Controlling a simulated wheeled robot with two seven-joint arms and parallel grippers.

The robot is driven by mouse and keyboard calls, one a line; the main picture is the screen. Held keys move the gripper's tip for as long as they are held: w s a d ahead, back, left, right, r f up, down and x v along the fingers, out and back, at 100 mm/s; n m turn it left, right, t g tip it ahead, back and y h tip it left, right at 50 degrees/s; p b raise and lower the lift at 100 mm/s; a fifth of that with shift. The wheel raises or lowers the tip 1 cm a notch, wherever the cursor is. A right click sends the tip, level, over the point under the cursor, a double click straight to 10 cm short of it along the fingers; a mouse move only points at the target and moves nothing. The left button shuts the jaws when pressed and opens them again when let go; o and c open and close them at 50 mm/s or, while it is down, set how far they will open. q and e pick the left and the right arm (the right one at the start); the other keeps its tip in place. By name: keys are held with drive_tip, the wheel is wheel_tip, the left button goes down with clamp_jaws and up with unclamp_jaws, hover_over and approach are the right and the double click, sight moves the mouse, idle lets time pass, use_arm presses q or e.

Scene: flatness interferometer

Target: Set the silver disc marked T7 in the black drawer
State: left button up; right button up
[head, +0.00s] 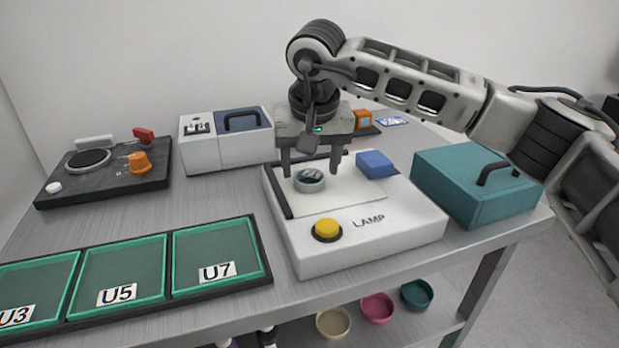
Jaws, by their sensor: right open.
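My right gripper (311,171) points down over the white LAMP instrument (345,247), its two fingers apart. A small round silver piece (309,183) with a dark, shiny top sits on the instrument's pale plate, between or just behind the fingertips. It looks disc-like, but I cannot read a T7 mark on it. I cannot tell whether the fingers touch it. No open black drawer can be made out. A black tray (264,262) at the front left has green-lined compartments labelled U3, U5 and U7, which look empty. My left gripper is out of view.
The instrument carries a yellow button (327,229) and a blue block (375,164). A teal box (475,187) with a black handle stands to its right, a white-grey box (200,152) behind left. A black panel (105,184) is far left. Bowls sit on the lower shelf.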

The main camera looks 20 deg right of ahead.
drive_tip(key=shift+x, duration=1.05)
drive_tip(key=c, duration=0.9)
drive_tip(key=shift+o, duration=0.2)
